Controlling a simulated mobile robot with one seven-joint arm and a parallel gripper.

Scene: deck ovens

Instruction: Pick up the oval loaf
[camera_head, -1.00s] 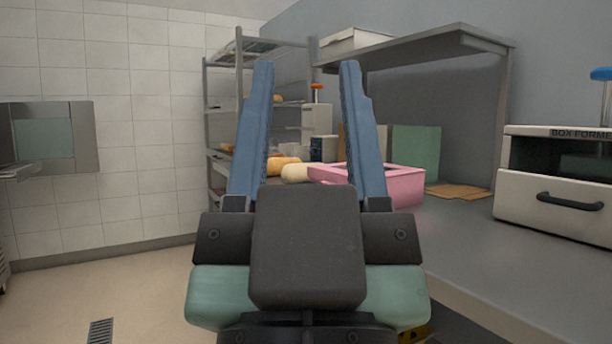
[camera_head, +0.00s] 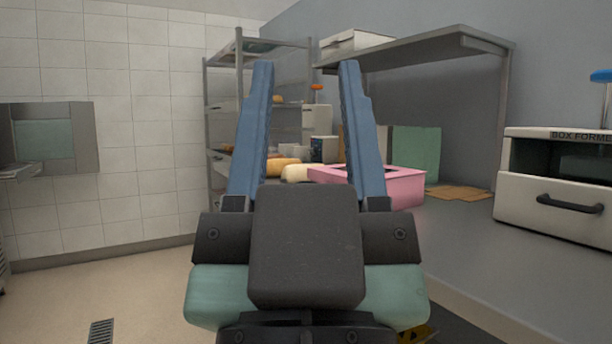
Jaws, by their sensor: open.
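Two loaf-like things show between my gripper's fingers, at the far end of the counter. One is a golden-brown loaf (camera_head: 284,165), and just in front and to the right is a paler, cream-coloured one (camera_head: 296,173). I cannot tell for sure which is the oval loaf. Both are small in view, and the left finger may cover part of the brown one. My gripper (camera_head: 306,70) is open and empty, its two blue fingers spread wide. It looms close to the camera, and the loaves lie well beyond it.
A pink box (camera_head: 405,187) sits on the counter (camera_head: 460,235), partly behind the right finger. A box former (camera_head: 552,210) stands at the right. A shelf (camera_head: 430,47) overhangs the counter. A metal rack (camera_head: 238,105) stands behind. Open floor (camera_head: 130,280) lies at left.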

